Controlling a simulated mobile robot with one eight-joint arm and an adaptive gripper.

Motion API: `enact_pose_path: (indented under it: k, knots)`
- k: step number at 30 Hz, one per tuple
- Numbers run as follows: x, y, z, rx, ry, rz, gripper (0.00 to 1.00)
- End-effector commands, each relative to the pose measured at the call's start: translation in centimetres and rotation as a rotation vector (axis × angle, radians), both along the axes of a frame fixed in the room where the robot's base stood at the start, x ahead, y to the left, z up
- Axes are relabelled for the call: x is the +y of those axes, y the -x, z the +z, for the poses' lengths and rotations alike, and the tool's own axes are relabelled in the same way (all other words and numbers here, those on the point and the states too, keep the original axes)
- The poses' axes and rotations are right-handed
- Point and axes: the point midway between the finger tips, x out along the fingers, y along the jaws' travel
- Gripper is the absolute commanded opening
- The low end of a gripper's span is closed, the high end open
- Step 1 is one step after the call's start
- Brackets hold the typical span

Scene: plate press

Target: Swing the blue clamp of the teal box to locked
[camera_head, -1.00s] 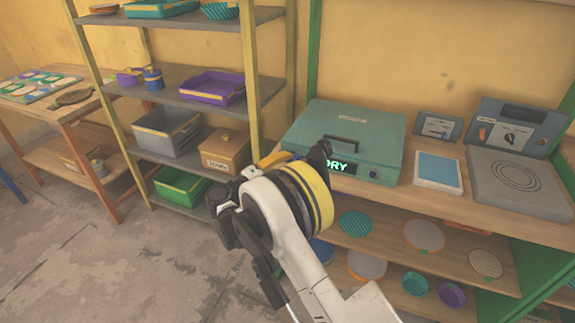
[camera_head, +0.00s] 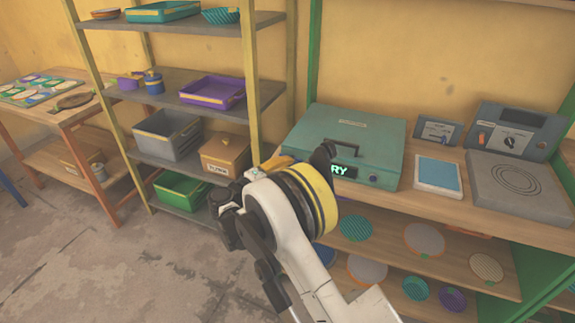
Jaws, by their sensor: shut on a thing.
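The teal box (camera_head: 380,140) sits on the wooden bench, with its lid down, a dark handle (camera_head: 352,152) on top and a lit display (camera_head: 344,172) on its front, partly covered by my arm. A small blue round part (camera_head: 372,178) shows at the front right of the box. My gripper (camera_head: 322,158) is at the front left of the box. A dark finger stands up in front of the display, and my wrist hides most of the grip. The clamp's angle is hidden.
A blue-topped pad (camera_head: 438,174), a grey plate (camera_head: 517,184) and two control units (camera_head: 436,131) stand right of the box. The shelf below holds several round discs (camera_head: 424,239). A metal rack (camera_head: 185,78) with bins stands to the left.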

Motion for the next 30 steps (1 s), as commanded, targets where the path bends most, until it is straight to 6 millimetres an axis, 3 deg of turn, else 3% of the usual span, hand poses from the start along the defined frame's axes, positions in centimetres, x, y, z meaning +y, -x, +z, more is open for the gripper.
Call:
enact_pose_path:
  k: [30]
  knots:
    - [-0.28,0.03,0.47,-0.306,-0.840,0.000,0.00]
